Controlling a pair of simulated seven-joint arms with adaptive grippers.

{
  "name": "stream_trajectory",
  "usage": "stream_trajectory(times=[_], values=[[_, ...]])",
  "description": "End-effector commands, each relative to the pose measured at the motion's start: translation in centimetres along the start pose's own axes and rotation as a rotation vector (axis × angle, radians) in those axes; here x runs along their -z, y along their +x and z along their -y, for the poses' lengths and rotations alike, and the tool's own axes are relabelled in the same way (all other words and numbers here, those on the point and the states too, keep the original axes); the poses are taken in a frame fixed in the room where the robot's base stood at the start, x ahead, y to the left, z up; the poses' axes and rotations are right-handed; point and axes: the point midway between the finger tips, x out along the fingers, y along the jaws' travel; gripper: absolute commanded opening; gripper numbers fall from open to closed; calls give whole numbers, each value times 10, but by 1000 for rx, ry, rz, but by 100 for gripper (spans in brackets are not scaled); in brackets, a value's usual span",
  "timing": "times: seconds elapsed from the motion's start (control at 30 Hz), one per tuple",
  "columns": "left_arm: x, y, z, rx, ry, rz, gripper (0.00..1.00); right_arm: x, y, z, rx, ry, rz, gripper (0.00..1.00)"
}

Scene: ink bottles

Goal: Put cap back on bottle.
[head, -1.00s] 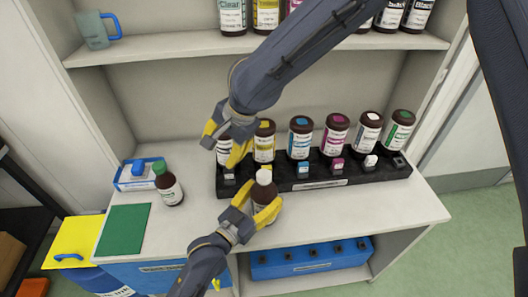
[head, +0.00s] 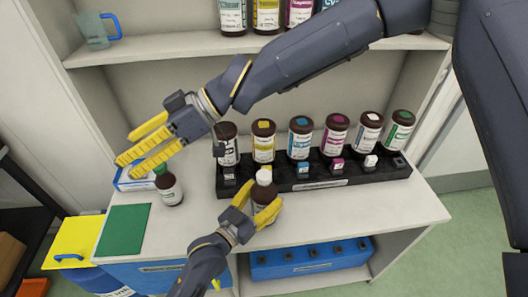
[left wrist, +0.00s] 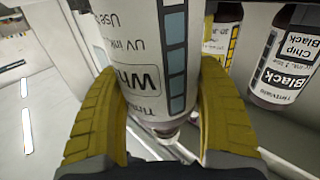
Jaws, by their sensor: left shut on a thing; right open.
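A brown bottle (head: 264,208) with a white label stands upright near the front edge of the counter. My left gripper (head: 254,206) is shut around the bottle's body. In the left wrist view the bottle's label (left wrist: 150,65), with "Whi" readable, is between the yellow fingers. My right gripper (head: 146,146) is open and empty, above the left part of the counter, behind a second brown bottle (head: 170,188) with a green cap (head: 160,169).
A black rack (head: 315,183) behind the held bottle holds several brown bottles. A white-and-blue box (head: 124,184) lies partly hidden under my right gripper. A green mat (head: 123,232) lies at the left. A shelf (head: 170,46) with more bottles runs above.

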Motion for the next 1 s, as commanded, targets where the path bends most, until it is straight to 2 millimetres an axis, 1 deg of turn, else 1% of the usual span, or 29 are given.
stream_trajectory(times=[0.1, 0.27, 0.4, 0.5, 0.6, 0.77, 0.9, 1.0], values=[[0, 0, 0, 0, 0, 1, 0, 2, -1, 23, 99, -237, -15, 56], [0, 0, 0, 0, 0, 1, 0, -2, -6, 52, 229, -560, -37, 56], [0, 0, 0, 0, 0, 1, 0, -13, -14, 73, 338, -837, -58, 56], [0, 0, 0, 0, 0, 1, 0, -23, -21, 85, 414, -1032, -74, 56], [0, 0, 0, 0, 0, 1, 0, -36, -29, 94, 490, -1223, -88, 56], [0, 0, 0, 0, 0, 1, 0, -59, -43, 101, 612, -1519, -108, 56], [0, 0, 0, 0, 0, 1, 0, -80, -56, 100, 723, -1767, -120, 56], [0, 0, 0, 0, 0, 1, 0, -96, -66, 96, 806, -1934, -123, 56]])
